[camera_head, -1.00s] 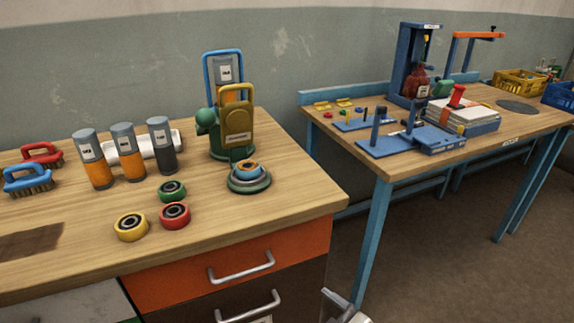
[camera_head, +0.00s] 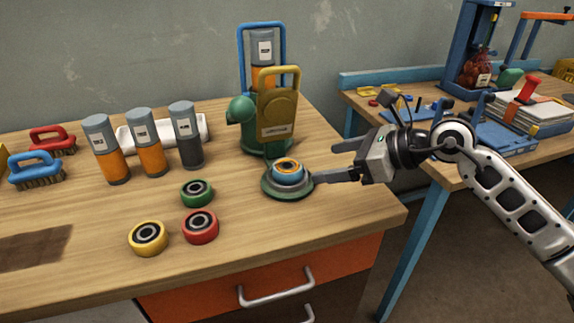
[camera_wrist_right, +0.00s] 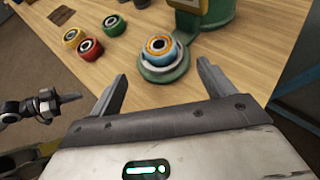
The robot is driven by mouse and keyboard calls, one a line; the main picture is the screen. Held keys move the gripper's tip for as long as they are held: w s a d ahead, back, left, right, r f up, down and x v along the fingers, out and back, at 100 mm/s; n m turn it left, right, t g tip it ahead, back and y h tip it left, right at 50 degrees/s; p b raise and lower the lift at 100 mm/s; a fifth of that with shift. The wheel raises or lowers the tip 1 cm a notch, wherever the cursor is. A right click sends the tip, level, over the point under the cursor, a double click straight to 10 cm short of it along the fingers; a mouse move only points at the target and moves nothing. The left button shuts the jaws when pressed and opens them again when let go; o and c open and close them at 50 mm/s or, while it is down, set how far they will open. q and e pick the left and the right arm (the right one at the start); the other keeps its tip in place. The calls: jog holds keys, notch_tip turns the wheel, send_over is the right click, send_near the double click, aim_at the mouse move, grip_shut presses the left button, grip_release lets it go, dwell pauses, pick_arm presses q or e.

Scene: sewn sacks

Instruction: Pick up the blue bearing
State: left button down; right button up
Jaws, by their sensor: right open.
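The blue bearing (camera_head: 288,177), with an orange ring around a dark centre on top, sits on a round grey-green stand (camera_head: 270,191) near the bench's right part. It also shows in the right wrist view (camera_wrist_right: 158,51), straight ahead of the fingers. My right gripper (camera_head: 325,162) is open and empty just to the right of the bearing, fingers pointing left at it. In the right wrist view the fingertips (camera_wrist_right: 162,72) are apart, with the stand just beyond them. Part of what looks like my left gripper (camera_wrist_right: 45,104) shows at the left edge there; its jaws are unclear.
Green (camera_head: 197,193), red (camera_head: 201,227) and yellow (camera_head: 148,238) bearings lie left of the stand. A green machine with a yellow plate (camera_head: 278,115) stands close behind it. Several cylinders and two brushes are farther left. The bench's front right is clear.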

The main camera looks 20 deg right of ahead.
aim_at(290, 166)
jog(key=x, duration=0.5)
jog(key=p+x, duration=0.1)
jog(key=x, duration=0.2)
jog(key=shift+w+a+r+p, duration=0.1)
jog(key=shift+w+a+p, duration=0.2)
jog(key=shift+a, duration=0.1)
jog(key=shift+w+a+f, duration=0.2)
jog(key=shift+w+f, duration=0.05)
pick_arm(q)
jog(key=shift+a+r, duration=0.15)
pick_arm(e)
jog(key=shift+r, duration=0.1)
jog(key=c, duration=1.4)
